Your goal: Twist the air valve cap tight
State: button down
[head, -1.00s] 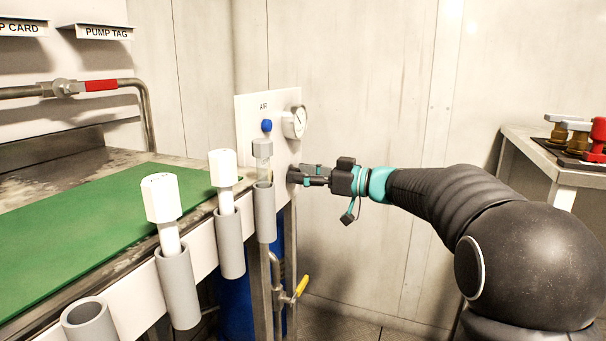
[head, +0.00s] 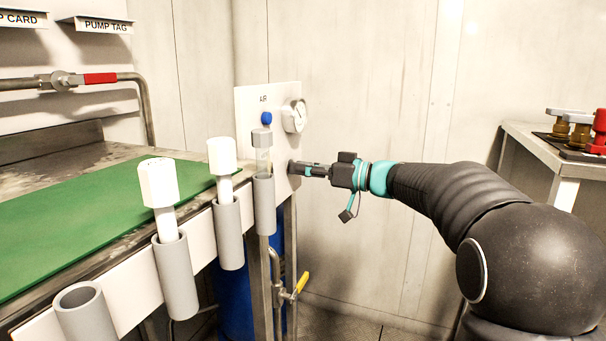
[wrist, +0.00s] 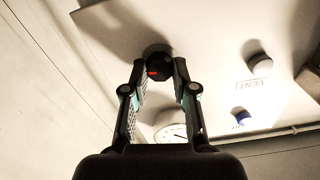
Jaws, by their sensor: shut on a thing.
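A black round cap with a red mark (wrist: 158,62) sits on the white panel in the wrist view. My gripper (wrist: 160,68) is shut on this cap, one fingertip on each side of it. In the head view my gripper (head: 298,169) reaches from the right to the lower right part of the white AIR panel (head: 252,100). There the cap is mostly hidden by the fingers. The cap's thread and seating on the panel cannot be seen.
On the panel are a round gauge (head: 294,116), a blue knob (head: 266,118) and, in the wrist view, a grey knob (wrist: 258,62) by a VENT label. Grey holders (head: 228,235) with white-capped tubes line the bench (head: 60,225). A yellow-handled valve (head: 302,283) is below.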

jog(key=shift+f+m+p, duration=0.15)
jog(key=shift+m+p, duration=2.95)
jog(key=shift+m, duration=5.3)
jog(key=shift+f+m+p, duration=0.1)
jog(key=shift+m+p, duration=2.95)
jog(key=shift+m, duration=5.35)
jog(key=c, duration=0.9)
grip_release()
